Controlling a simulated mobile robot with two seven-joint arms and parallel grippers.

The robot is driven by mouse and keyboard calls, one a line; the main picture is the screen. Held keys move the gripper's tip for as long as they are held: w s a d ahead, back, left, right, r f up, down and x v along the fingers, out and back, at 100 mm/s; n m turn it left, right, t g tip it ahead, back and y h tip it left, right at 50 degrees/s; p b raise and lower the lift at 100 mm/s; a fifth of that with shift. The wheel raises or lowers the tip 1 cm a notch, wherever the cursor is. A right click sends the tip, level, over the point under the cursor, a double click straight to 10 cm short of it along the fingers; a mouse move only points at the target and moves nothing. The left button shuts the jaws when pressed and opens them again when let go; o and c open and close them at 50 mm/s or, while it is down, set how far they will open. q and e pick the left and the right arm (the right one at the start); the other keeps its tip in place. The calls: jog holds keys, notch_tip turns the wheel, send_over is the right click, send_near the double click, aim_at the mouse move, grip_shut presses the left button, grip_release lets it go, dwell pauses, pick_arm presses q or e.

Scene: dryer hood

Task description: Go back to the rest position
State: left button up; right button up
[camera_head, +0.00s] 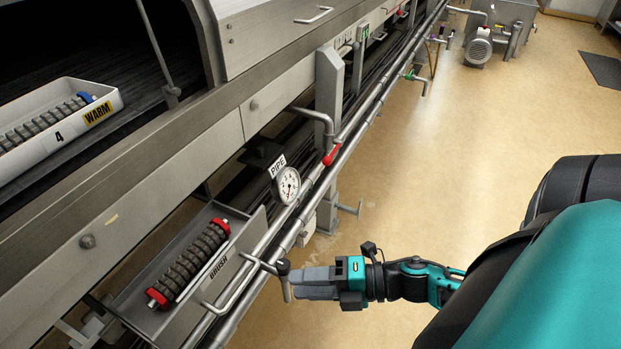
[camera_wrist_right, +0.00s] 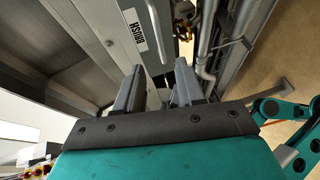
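My right gripper (camera_head: 300,284) is at the lower middle of the head view, its arm coming in from the right. Its grey fingers point left, at the pipe rail beside the tray marked BRUSH. In the right wrist view, the two fingers (camera_wrist_right: 158,88) stand apart with a gap, and I see nothing held between them. In the head view, a grey handle (camera_head: 284,280) on the rail shows right at the fingertips; I cannot tell whether they touch. My left gripper is not in view.
The BRUSH tray (camera_head: 240,266) holds a red-ended brush roller (camera_head: 190,262). Pipes with a red-handled valve (camera_head: 331,155) and a gauge (camera_head: 288,185) run along the machine. A white bin marked WARM (camera_head: 40,150) stands on the belt. Open floor (camera_head: 450,170) lies right of the pipes.

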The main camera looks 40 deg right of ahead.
jog(key=shift+s+d, duration=0.2)
dwell(0.5)
pick_arm(q)
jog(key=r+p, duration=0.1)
jog(key=p, duration=0.1)
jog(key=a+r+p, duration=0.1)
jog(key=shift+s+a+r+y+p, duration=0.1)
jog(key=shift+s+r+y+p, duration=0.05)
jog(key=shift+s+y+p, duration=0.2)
pick_arm(e)
jog(key=a+f+m+h, duration=0.1)
jog(key=m+h, duration=0.3)
jog(key=m, duration=0.7)
jog(key=w+a+f+m+h, duration=0.1)
jog(key=a+m+h, duration=0.3)
jog(key=m, duration=0.8)
jog(key=shift+a+f+m+g+h, duration=0.2)
jog(key=shift+f+m+g+h, duration=0.15)
jog(key=shift+h, duration=0.35)
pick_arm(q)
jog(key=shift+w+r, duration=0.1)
